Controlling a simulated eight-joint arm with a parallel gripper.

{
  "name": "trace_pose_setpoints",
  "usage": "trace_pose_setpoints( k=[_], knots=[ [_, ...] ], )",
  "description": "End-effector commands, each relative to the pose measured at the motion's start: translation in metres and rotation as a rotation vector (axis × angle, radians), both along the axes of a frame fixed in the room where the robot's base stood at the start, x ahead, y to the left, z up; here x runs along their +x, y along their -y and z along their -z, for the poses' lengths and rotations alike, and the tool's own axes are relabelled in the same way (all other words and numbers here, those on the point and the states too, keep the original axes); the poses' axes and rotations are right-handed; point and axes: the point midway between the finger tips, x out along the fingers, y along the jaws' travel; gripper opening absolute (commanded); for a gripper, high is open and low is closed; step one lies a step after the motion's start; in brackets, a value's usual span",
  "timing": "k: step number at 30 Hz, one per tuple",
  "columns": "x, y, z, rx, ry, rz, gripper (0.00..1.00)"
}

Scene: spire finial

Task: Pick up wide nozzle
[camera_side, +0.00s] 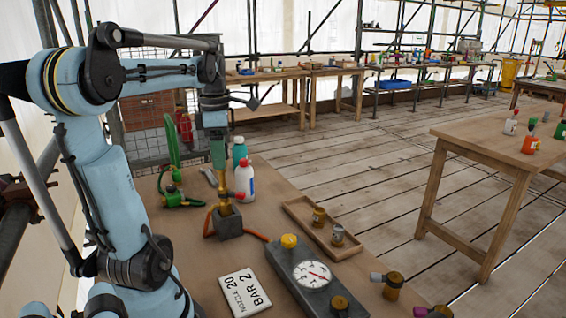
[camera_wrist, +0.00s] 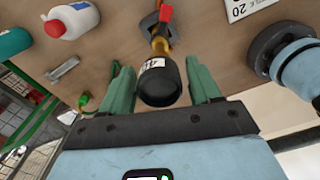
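My gripper (camera_side: 218,150) points down over a brass torch-like tool (camera_side: 225,203) standing upright in a dark grey block (camera_side: 230,222). In the wrist view, the green fingers (camera_wrist: 160,80) stand apart on either side of the tool's black labelled end (camera_wrist: 159,82), with narrow gaps visible. Two small nozzle-like parts are in a wooden tray to the right: a brass one (camera_side: 319,217) and a greyer one (camera_side: 338,235). I cannot tell which is the wide nozzle.
A dial gauge box (camera_side: 312,274), a white card (camera_side: 241,292), and the low-walled tray (camera_side: 296,208) are on the bench. A white red-capped bottle (camera_side: 245,182), a teal bottle (camera_side: 239,152) and a green clamp (camera_side: 178,197) stand near my gripper. An orange hose lies by the block.

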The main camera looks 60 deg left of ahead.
Motion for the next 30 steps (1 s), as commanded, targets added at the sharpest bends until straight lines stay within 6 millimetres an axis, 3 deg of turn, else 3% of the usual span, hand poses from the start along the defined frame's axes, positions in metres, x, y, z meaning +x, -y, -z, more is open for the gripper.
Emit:
trace_pose_setpoints(
  k=[1, 11, 23, 30],
  knots=[
    [0.0, 0.0, 0.0, 0.0, 0.0, 0.0, 0.54],
    [0.0, 0.0, 0.0, 0.0, 0.0, 0.0, 0.06],
    [0.0, 0.0, -0.004, 0.0, 0.0, 0.0, 0.05],
    [0.0, 0.0, -0.028, 0.0, 0.0, 0.0, 0.05]
  ],
)
